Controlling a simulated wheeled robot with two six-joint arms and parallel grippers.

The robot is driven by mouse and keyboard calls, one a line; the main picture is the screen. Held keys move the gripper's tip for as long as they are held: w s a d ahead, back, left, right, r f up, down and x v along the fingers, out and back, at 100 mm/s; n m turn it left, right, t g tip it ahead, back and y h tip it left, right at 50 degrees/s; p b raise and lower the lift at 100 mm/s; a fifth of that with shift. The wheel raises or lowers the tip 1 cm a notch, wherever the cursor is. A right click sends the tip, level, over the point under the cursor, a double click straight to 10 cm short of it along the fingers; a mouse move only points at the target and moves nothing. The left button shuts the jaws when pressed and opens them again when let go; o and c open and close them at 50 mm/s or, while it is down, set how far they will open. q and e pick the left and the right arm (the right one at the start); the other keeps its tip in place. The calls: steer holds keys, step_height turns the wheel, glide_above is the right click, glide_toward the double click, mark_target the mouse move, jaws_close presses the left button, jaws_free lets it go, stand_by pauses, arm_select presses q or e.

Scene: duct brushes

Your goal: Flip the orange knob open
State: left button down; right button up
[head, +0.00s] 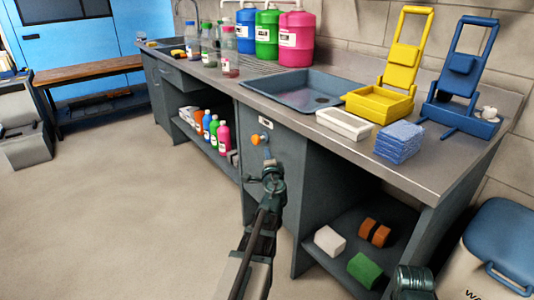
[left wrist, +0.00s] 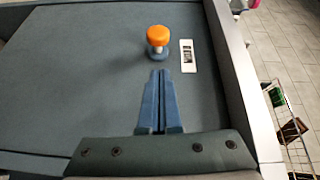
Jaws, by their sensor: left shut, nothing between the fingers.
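The orange knob (head: 255,139) sits on the grey front panel of the counter, below a small white label plate. In the left wrist view the knob (left wrist: 158,35) is a round orange cap on a short blue-grey base. My left gripper (head: 267,154) is shut and empty, just below and right of the knob in the head view. In the left wrist view the closed blue fingers (left wrist: 160,76) point at the knob's base, with a small gap apparent between them. My right gripper is not in view; only part of my right arm shows at the bottom right.
The white label plate (left wrist: 188,56) is beside the knob. Colourful bottles (head: 213,127) stand on the shelf left of the panel. Foam blocks (head: 365,270) lie on the lower shelf to the right. A sink tray (head: 270,82) is above on the counter.

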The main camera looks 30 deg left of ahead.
mark_target(264, 138)
arm_select(q)
steer(key=x, duration=0.8)
steer(key=shift+w+a, duration=0.2)
steer(key=shift+w, duration=0.15)
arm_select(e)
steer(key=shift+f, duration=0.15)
arm_select(q)
steer(key=shift+s, duration=0.1)
steer(key=s, duration=0.1)
steer(key=s+a, duration=0.1)
steer(key=s, duration=0.2)
steer(key=shift+s+a, duration=0.25)
steer(key=shift+w, duration=0.1)
steer(key=v, duration=1)
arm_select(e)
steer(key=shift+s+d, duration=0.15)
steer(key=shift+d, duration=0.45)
